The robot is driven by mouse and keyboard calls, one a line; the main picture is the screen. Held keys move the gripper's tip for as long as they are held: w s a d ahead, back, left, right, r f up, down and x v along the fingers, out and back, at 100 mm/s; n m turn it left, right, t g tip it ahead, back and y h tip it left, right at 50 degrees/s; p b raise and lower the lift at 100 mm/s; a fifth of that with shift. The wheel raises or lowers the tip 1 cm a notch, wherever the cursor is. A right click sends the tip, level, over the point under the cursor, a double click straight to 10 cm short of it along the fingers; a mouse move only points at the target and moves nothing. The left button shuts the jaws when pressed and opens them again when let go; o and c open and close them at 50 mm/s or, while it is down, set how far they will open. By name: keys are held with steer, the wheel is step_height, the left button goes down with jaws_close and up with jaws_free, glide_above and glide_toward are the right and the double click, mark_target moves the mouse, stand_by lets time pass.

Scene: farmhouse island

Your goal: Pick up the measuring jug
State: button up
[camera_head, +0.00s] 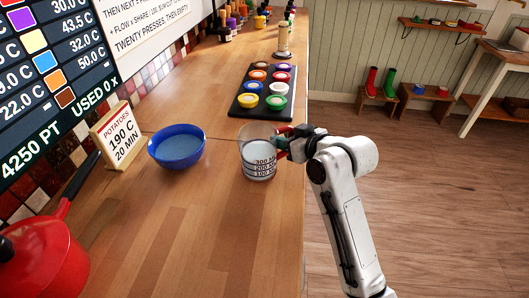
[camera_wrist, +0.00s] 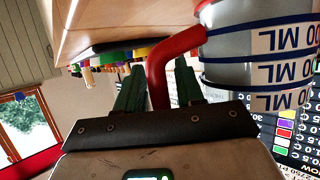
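The measuring jug (camera_head: 258,160) is clear, with blue bands, dark volume marks and a red handle. It is upright at the wooden island's right edge; I cannot tell whether its base touches the wood. My gripper (camera_head: 289,138) reaches in from the right, at the handle side. In the wrist view the jug body (camera_wrist: 255,60) fills the upper right, and its red handle (camera_wrist: 161,75) runs between the two green fingers of my gripper (camera_wrist: 160,75).
A blue bowl (camera_head: 177,147) stands left of the jug, beside a potatoes sign (camera_head: 118,136). A red pot (camera_head: 40,262) is at the near left. A black tray (camera_head: 237,104) of coloured pots lies behind the jug. The wooden counter (camera_head: 190,230) in front is clear.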

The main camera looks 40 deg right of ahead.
mark_target(288, 126)
jaws_close()
stand_by(0.3)
steer(key=shift+r, duration=0.1)
steer(key=shift+r, duration=0.35)
steer(key=r, duration=0.3)
steer(key=shift+s+r, duration=0.15)
steer(key=shift+s, duration=0.2)
steer(key=w+r+p+v, duration=0.1)
steer(key=r+p+v, duration=0.2)
steer(key=p+v, duration=1)
steer(key=shift+p+v, duration=0.4)
steer(key=shift+v, duration=0.8)
steer(key=shift+a, duration=0.15)
